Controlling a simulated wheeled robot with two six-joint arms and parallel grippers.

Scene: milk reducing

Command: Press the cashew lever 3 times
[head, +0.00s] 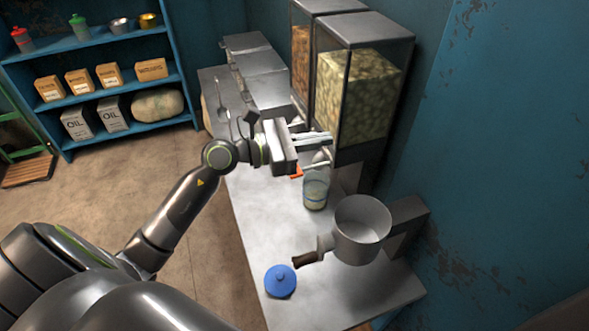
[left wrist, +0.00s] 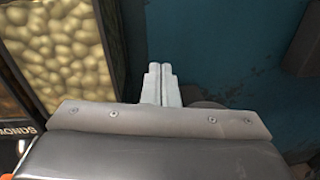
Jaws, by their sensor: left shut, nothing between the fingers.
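The cashew dispenser (head: 360,95) is a tall dark-framed bin with clear walls, filled with pale nuts; it also shows at the upper left of the left wrist view (left wrist: 62,45). A small orange-red piece (head: 297,172), perhaps part of a lever, shows just below my left gripper. My left gripper (head: 328,139) is shut and empty, in front of the dispenser's lower part; its fingers are together in the left wrist view (left wrist: 160,80). The gripper hides part of the dispenser's outlet, and I cannot tell whether it touches a lever. My right gripper is not in view.
A glass jar (head: 316,190) stands below the gripper on the metal counter (head: 262,215). A pot (head: 362,228) with a handle and a blue lid (head: 280,281) are nearer. A second dispenser (head: 301,50) stands behind. Blue shelves (head: 120,95) are at the left.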

